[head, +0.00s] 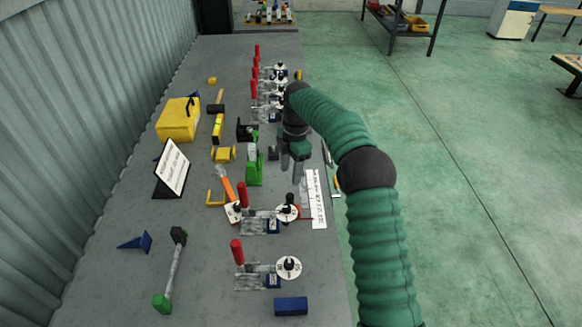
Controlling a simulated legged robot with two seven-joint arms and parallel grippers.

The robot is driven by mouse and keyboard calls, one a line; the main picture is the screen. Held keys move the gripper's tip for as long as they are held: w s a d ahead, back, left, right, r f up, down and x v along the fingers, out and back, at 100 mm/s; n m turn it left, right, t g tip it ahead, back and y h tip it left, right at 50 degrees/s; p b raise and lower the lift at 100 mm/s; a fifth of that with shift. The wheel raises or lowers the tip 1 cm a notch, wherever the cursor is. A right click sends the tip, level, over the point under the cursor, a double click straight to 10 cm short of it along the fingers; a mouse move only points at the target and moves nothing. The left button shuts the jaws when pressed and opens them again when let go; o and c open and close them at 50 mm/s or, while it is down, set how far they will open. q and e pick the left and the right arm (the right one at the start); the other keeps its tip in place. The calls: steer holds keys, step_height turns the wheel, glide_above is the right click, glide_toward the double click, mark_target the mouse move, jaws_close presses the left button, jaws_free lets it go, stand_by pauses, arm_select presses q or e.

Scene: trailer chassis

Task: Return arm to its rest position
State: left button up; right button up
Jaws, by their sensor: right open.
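My right arm, with a green ribbed sleeve and dark joints, comes in from the lower right and bends over the right edge of the grey bench (110,255). My right gripper (291,172) points down over the bench near its right edge. Its fingers are apart and I see nothing between them. It is just right of a green upright tool (254,168) and above a white label strip (316,199). I cannot tell its exact height above the bench. My left gripper is not in view.
Red-handled clamps (243,195) stand along the bench's right side. A yellow case (178,120), a hammer (216,104), a tilted white sign (173,167) and a blue block (291,306) also lie on the bench. A corrugated wall (60,130) bounds the left. Green floor (470,200) is open at right.

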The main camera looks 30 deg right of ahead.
steer(key=shift+d+r, duration=0.15)
steer(key=shift+r, duration=0.75)
steer(key=s+a+f+m+t+h, duration=0.1)
steer(key=s+a+m, duration=0.2)
steer(key=a, duration=0.4)
steer(key=s+a+f+m, duration=0.2)
steer(key=s+a+m, duration=0.15)
steer(key=a, duration=0.25)
steer(key=s+a+f+m, duration=0.2)
steer(key=s+m, duration=0.3)
steer(key=s, duration=0.4)
steer(key=s+a+f+m+t, duration=0.1)
steer(key=s+a+m, duration=0.3)
steer(key=s, duration=0.5)
steer(key=shift+f+m+t, duration=0.3)
steer(key=shift+f+m, duration=0.45)
steer(key=shift+m, duration=0.1)
steer(key=shift+s, duration=0.1)
